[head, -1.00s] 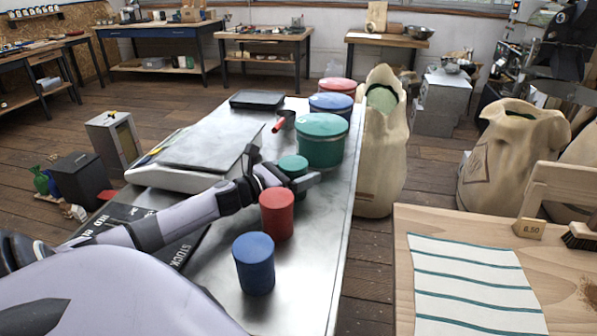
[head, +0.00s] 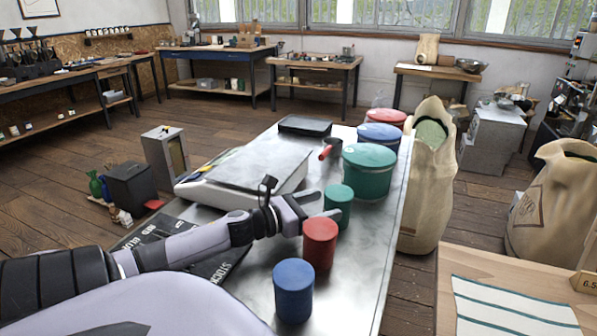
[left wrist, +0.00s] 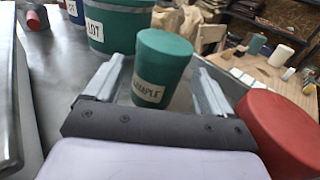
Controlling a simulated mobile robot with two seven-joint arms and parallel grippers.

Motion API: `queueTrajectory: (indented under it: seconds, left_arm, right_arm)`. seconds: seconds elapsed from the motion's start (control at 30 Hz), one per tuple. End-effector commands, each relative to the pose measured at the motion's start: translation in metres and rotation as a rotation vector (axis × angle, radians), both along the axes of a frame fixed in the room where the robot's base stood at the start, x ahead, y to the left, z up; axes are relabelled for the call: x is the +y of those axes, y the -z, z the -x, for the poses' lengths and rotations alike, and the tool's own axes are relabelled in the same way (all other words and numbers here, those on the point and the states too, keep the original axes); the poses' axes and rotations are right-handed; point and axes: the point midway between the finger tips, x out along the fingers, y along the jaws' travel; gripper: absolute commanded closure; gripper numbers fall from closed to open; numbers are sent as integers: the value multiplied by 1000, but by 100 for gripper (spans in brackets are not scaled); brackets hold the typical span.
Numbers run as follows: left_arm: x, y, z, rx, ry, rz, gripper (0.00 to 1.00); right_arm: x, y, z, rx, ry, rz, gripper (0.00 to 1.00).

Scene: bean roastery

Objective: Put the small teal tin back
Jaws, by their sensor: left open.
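The small teal tin (head: 338,208) stands upright on the metal table, behind the small red tin (head: 320,243) and in front of the big green tin (head: 368,172). In the left wrist view the teal tin (left wrist: 160,70) shows a label on its side. My left gripper (head: 325,205) is open at the tin's left side. Its fingers point toward the tin, one on each side in the wrist view, with gaps between them and the tin. It holds nothing. My right gripper is not in view.
A small blue tin (head: 293,290) stands nearest. Big blue (head: 380,135) and red (head: 391,117) tins stand at the far end. A scale (head: 245,178) lies left of the row and a red-handled scoop (head: 330,149) behind. A sack (head: 430,185) stands right of the table.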

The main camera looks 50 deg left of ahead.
Motion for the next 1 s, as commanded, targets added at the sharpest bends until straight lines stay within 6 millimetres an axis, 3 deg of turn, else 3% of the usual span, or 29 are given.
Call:
queueTrajectory:
  seconds: [0.43,1.0]
  left_arm:
    - [9,-1,46,1,-1,2,16]
    - [11,-2,53,0,-1,0,16]
  right_arm:
    - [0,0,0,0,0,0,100]
    - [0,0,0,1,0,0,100]
